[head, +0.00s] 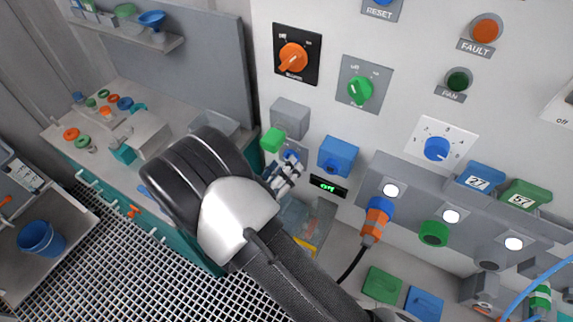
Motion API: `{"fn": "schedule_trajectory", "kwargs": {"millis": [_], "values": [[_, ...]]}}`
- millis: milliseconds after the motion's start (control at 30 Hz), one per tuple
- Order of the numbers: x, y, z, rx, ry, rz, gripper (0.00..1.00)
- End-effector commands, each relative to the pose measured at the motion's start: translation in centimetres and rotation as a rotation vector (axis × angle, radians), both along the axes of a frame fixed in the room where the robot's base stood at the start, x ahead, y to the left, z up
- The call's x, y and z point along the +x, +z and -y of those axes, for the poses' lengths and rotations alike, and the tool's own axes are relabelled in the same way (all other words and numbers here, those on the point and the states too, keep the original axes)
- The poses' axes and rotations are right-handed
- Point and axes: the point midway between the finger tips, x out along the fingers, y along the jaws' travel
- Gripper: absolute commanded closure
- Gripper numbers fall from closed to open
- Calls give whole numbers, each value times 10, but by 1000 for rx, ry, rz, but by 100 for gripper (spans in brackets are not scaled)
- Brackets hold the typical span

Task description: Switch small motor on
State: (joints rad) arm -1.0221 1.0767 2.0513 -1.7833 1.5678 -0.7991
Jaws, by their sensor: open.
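My gripper (284,177) is in the head view, left of centre, at the end of my dark arm. It is open, and its fingertips are small and partly overlapped by the wrist. A blue part (291,155) shows just above the fingers; I cannot tell whether they touch it. No label reading "small motor" is legible. An orange rotary switch (293,58) on a black plate and a green rotary switch (360,89) on a grey plate are on the panel above the gripper. A small display (328,188) with green characters is right of the gripper.
A blue box (338,156) and a grey box (289,117) with a green block (272,140) stick out near the gripper. A blue dial (437,149) and a ledge with an orange-and-blue plug (376,220) are to the right. A workbench (110,88) stands at left.

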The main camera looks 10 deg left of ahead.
Motion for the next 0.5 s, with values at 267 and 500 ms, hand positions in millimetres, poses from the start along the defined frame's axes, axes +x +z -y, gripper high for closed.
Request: {"fn": "schedule_trajectory", "kwargs": {"millis": [267,500], "values": [[20,0,7,1,0,0,43],[20,0,7,1,1,1,43]]}}
